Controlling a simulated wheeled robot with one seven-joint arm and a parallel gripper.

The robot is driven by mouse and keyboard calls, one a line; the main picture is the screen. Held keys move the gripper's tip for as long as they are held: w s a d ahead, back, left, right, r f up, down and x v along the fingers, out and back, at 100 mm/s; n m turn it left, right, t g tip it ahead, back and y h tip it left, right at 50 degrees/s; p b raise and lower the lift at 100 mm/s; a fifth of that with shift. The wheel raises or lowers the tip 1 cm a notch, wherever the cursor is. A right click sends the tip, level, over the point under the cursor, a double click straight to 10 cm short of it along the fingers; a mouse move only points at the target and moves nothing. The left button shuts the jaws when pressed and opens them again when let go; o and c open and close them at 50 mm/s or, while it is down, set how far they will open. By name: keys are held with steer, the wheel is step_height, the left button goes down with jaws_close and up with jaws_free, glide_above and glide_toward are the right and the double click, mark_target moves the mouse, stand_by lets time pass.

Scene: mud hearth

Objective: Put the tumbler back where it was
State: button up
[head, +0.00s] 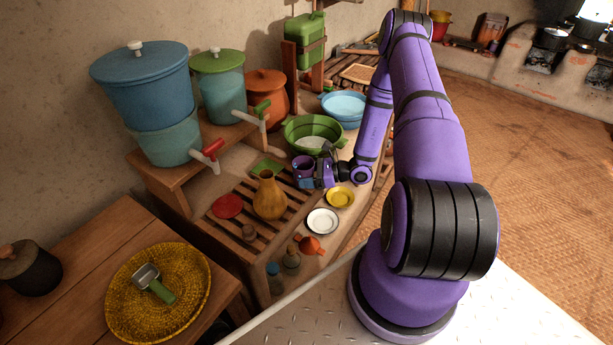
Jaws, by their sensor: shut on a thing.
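A small purple tumbler (303,162) shows at the tip of my gripper (308,176), above the slatted wooden stand. My gripper is shut on it. The tumbler looks upright, with its dark open mouth facing up. The fingers hide part of its lower side, and I cannot tell whether its base touches anything. A green square mat (267,167) lies just left of the tumbler. A red round mat (227,206) lies further left on the slats.
An ochre jug (270,197) stands close to the left of my gripper. A green basin (313,133) is just behind it. A yellow saucer (340,197), a white plate (322,221) and an orange funnel (309,245) lie in front. Taps (212,150) jut out at left.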

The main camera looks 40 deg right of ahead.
steer(key=shift+f, duration=0.25)
steer(key=shift+f, duration=0.15)
steer(key=o, duration=1)
steer(key=shift+c, duration=0.2)
